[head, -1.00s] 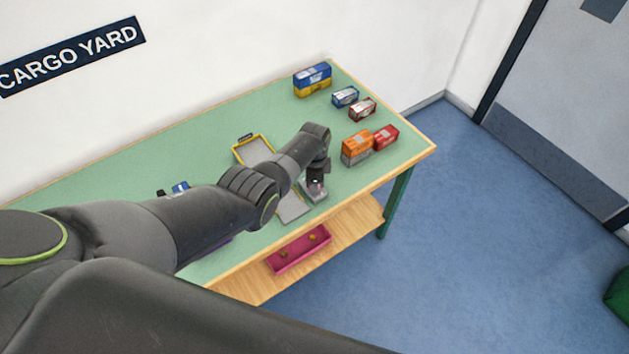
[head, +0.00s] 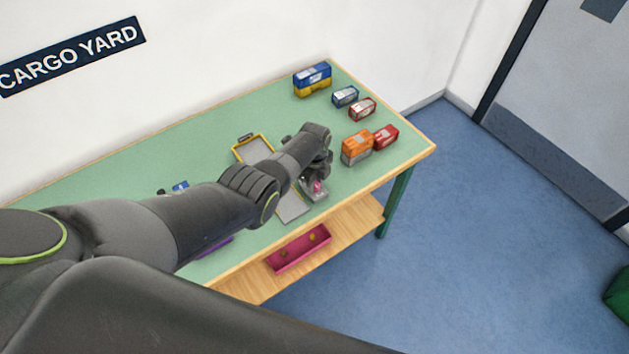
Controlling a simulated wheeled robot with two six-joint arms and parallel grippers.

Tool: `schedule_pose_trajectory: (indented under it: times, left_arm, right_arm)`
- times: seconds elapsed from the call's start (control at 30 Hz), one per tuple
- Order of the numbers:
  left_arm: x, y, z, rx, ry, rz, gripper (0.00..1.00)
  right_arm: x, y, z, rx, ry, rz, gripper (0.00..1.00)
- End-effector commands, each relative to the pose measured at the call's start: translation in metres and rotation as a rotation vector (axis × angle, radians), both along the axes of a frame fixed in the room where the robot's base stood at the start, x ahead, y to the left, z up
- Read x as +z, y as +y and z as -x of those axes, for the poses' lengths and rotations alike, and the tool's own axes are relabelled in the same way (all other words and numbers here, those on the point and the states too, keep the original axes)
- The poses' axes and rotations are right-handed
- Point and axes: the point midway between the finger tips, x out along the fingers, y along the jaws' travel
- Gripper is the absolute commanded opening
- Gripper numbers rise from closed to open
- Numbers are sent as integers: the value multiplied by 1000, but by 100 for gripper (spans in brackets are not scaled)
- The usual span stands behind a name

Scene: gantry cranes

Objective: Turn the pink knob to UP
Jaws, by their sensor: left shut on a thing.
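The pink knob (head: 318,187) sits on a small grey control box (head: 314,196) near the front edge of the green table. My left gripper (head: 318,182) points down at the knob from above and is shut on it. The fingers are small and partly hidden by my own wrist. Any UP marking is too small to read. My right gripper is not in view.
Orange (head: 356,149) and red (head: 386,137) containers stand right of my wrist. Blue-yellow (head: 312,80) and smaller containers stand behind. A yellow-rimmed grey tray (head: 251,147) lies beyond my forearm. A pink bin (head: 299,250) sits on the lower shelf.

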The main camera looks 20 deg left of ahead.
Motion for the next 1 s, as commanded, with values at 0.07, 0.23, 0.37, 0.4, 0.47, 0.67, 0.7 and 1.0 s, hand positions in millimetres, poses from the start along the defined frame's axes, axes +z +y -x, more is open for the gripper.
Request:
schedule_pose_trajectory:
  times: [0.07,0.23,0.37,0.4,0.47,0.67,0.7,1.0]
  left_arm:
    - [1,-1,-1,-11,-2,2,5]
    - [1,-1,-1,-20,-3,1,5]
    - [1,-1,-1,-20,-3,1,5]
    - [1,-1,-1,-20,-3,1,5]
    - [1,-1,-1,-20,-3,1,5]
    - [1,0,-1,-19,-2,1,49]
    - [1,0,-1,-19,-2,1,49]
    - [2,0,0,-18,0,0,49]
  right_arm:
    - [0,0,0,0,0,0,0]
    - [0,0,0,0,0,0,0]
    - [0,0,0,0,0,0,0]
    - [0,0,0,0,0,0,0]
    - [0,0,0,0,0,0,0]
    - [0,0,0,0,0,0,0]
    - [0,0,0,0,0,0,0]
    - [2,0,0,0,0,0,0]
